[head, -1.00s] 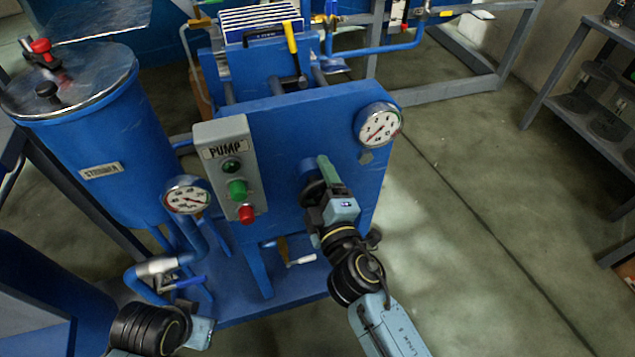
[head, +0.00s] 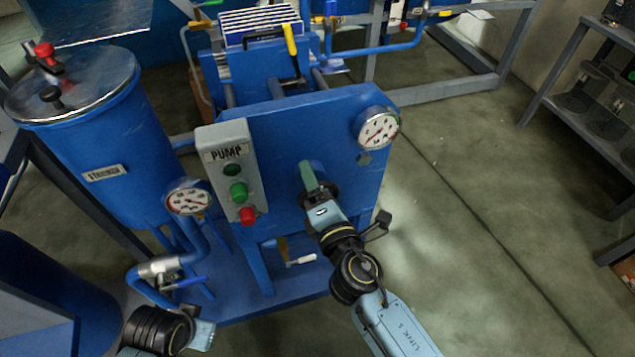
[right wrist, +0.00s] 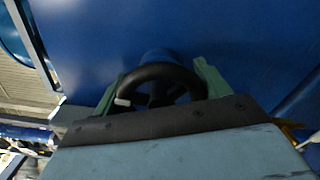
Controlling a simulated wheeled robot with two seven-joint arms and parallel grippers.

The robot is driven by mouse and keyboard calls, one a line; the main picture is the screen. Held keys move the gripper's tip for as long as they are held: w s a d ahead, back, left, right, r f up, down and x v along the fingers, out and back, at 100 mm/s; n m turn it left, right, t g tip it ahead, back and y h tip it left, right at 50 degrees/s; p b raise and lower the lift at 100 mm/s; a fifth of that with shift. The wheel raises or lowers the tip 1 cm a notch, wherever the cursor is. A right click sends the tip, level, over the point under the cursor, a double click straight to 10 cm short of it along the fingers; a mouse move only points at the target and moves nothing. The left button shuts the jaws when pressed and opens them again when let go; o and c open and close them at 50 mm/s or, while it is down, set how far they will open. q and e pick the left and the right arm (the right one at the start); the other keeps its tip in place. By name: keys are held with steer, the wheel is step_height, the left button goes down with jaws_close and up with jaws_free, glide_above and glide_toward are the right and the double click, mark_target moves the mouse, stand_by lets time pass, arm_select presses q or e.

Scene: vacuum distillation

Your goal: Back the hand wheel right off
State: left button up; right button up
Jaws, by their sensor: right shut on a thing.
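The black hand wheel (right wrist: 162,72) sits on the front of a blue panel (head: 270,150), on a short blue hub. In the right wrist view its rim lies between the two green fingers of my right gripper (right wrist: 160,80), which is shut on it. In the head view my right gripper (head: 310,180) reaches the panel's middle and its own body hides most of the wheel. My left arm shows at the bottom left of the head view, but its gripper fingers are not visible.
A grey pump box (head: 230,172) with green and red buttons is left of the wheel. One gauge (head: 378,128) is at the panel's upper right and another (head: 188,198) at lower left. A blue strainer tank (head: 100,150) stands at left.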

arm_select(q)
steer(key=shift+w+f, duration=0.1)
stand_by(0.3)
arm_select(e)
steer(key=o, duration=1)
arm_select(q)
steer(key=shift+s+d+r+b, duration=0.1)
steer(key=shift+d+r+b, duration=0.25)
steer(key=shift+r, duration=0.6)
steer(key=shift+s+d+r+b, duration=0.1)
steer(key=shift+d+r+b, duration=0.25)
steer(key=shift+r, duration=0.6)
steer(key=shift+d+r+b, duration=0.2)
steer(key=shift+r+b, duration=0.2)
steer(key=shift+r, duration=0.55)
arm_select(e)
steer(key=shift+v, duration=6.75)
